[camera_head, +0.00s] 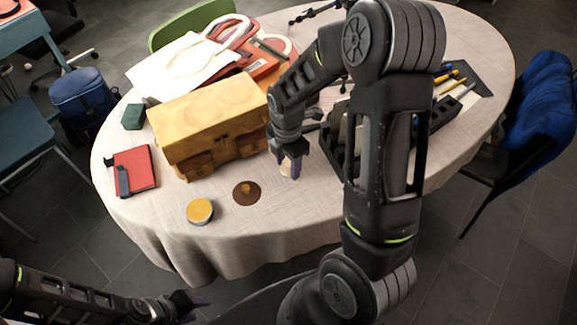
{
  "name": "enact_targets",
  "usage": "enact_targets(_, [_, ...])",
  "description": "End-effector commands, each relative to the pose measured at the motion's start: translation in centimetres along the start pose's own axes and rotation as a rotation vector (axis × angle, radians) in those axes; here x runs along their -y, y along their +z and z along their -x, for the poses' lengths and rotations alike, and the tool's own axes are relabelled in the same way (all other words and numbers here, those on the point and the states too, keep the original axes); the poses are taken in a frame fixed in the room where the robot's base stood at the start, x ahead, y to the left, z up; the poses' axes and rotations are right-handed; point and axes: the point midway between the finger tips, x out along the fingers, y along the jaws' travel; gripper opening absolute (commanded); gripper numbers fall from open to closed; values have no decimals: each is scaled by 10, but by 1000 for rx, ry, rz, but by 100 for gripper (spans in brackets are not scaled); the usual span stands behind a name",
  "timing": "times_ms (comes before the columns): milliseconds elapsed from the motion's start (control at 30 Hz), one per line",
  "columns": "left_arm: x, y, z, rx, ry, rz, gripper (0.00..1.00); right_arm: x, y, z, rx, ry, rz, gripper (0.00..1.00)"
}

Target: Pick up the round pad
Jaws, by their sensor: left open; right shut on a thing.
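My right gripper (291,166) points down over the table's near side, shut on a small pale, tan thing (285,171) that its fingers partly hide. I cannot tell if this is the round pad. A flat, dark brown round disc (239,198) with a yellowish spot lies on the cloth just left of it. A round tin (200,211) with a yellow top stands further left, near the table's front edge. My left gripper (190,304) is open and empty, low in the picture, off the table's front edge.
A wooden chest (213,112) stands behind the disc. A red book (135,169) with a dark object on it lies at the left, near a small green box (133,116). A dark tray (346,150) stands right of my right gripper, partly behind my arm.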

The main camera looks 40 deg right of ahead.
Motion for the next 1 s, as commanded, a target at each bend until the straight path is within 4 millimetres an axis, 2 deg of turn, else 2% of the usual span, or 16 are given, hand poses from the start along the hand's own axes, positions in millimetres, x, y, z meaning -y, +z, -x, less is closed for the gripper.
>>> enact_targets(33, [0, 0, 0, 0, 0, 0, 40, 0, 0, 0, 0, 0, 0, 30])
enact_targets(333, [0, 0, 0, 0, 0, 0, 40, 0, 0, 0, 0, 0, 0, 6])
enact_targets(633, [0, 0, 0, 0, 0, 0, 40, 0, 0, 4, 0, 1, 0, 6])
enact_targets(767, [0, 0, -1, 0, 0, 0, 40, -1, 0, 18, 1, 3, -1, 6])
enact_targets(1000, [1, 0, -3, 0, 0, 0, 40, 0, 1, 64, 1, 5, -1, 6])
